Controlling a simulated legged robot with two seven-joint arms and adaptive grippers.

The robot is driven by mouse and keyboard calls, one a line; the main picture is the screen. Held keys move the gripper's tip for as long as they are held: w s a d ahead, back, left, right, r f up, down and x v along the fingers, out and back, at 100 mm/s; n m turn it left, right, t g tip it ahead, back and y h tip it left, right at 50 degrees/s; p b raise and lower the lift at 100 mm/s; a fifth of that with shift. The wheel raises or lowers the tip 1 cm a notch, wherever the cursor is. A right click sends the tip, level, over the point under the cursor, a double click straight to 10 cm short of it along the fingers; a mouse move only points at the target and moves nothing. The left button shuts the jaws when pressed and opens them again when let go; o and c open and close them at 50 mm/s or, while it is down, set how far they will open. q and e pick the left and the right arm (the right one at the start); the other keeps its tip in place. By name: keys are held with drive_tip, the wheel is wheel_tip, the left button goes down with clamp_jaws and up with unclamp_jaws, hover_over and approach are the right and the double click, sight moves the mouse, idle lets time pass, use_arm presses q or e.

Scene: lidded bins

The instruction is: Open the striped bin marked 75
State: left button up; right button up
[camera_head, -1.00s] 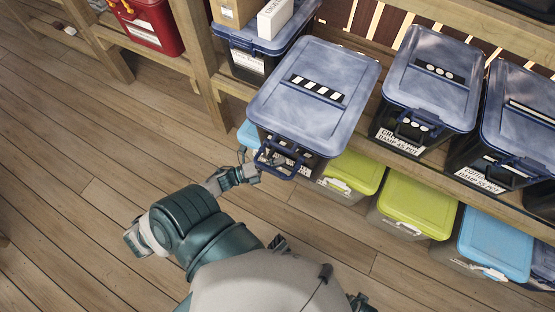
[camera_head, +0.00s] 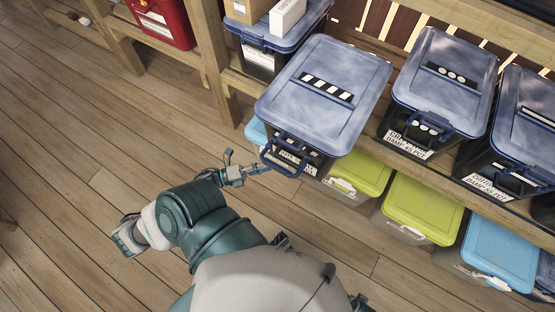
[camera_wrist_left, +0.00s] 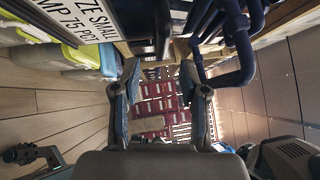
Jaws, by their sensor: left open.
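The striped bin has a blue lid (camera_head: 318,112) with a black-and-white striped label. It stands on the shelf, lid down flat, its front end over the edge. A blue looped handle (camera_head: 271,160) hangs at its front; in the left wrist view blue handle bars (camera_wrist_left: 231,40) show at upper right. A white label (camera_wrist_left: 75,20) there reads "MP 75 PC", partly cut off. My left gripper (camera_head: 247,163) is just left of the handle, close to it; contact is unclear. In the left wrist view its fingers (camera_wrist_left: 160,80) are apart with nothing between them. My right gripper is not in view.
Two blue-lidded bins (camera_head: 444,85) stand right of the striped bin. Green (camera_head: 422,206) and blue lidded bins (camera_head: 499,250) sit on the level below. A wooden post (camera_head: 214,75) stands to the left, with a box-topped bin (camera_head: 262,38) behind.

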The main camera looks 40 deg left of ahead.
use_arm(q)
drive_tip(key=v, duration=0.3)
drive_tip(key=shift+s+d, duration=0.2)
drive_tip(key=shift+s, duration=0.1)
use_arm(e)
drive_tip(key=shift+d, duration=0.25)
use_arm(q)
drive_tip(key=shift+a, duration=0.2)
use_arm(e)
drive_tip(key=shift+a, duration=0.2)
use_arm(q)
drive_tip(key=shift+w+f, duration=0.1)
wheel_tip(320, 180, down, 17)
drive_tip(key=w+d+n+g+y+p, duration=0.1)
drive_tip(key=w+n+g+y+p, duration=0.2)
drive_tip(key=n+y, duration=0.95)
drive_tip(key=s+d+f+n+g+h, duration=0.2)
drive_tip(key=s+d+f+n+g, duration=0.9)
drive_tip(key=d, duration=0.3)
drive_tip(key=shift+s+d+f+g, duration=0.25)
drive_tip(key=shift+s+f+g, duration=0.05)
drive_tip(key=shift+f+g, duration=0.25)
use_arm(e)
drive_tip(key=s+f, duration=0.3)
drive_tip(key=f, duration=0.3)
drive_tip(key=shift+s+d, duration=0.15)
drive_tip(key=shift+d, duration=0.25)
